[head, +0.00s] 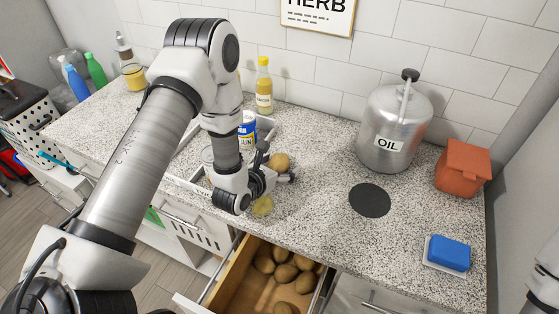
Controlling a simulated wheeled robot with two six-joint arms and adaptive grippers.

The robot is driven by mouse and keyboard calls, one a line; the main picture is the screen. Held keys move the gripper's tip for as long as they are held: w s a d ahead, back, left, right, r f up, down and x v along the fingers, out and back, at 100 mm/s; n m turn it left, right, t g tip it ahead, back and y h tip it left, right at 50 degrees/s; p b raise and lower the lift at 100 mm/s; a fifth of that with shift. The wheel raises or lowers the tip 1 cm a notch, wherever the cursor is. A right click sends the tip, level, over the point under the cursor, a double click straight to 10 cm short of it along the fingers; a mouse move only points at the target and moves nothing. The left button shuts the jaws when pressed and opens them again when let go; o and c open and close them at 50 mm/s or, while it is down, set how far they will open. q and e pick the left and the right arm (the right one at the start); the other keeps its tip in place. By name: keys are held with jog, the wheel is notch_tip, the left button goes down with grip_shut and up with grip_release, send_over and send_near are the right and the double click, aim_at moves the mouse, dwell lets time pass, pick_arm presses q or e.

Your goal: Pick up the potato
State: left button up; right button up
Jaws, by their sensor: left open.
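A brown potato (280,161) shows at my left gripper, above or on the speckled counter. My left gripper (278,170) is open, with its dark fingers around or beside this potato; contact cannot be made out. Several more potatoes (284,273) lie in the open wooden drawer (236,285) below the counter's front edge. A yellowish roundish item (262,206) lies on the counter just below the gripper, partly hidden by it. My right gripper is out of view.
Behind my left arm are a tray (266,123), a blue-and-yellow can (247,127) and a yellow bottle (264,86). To the right are a black disc (370,200), a metal oil can (395,128), an orange container (463,167) and a blue sponge (449,252).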

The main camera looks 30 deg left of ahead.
pick_arm(q)
jog(key=shift+w+f, duration=0.1)
jog(key=c, duration=1.4)
jog(key=shift+o, duration=0.2)
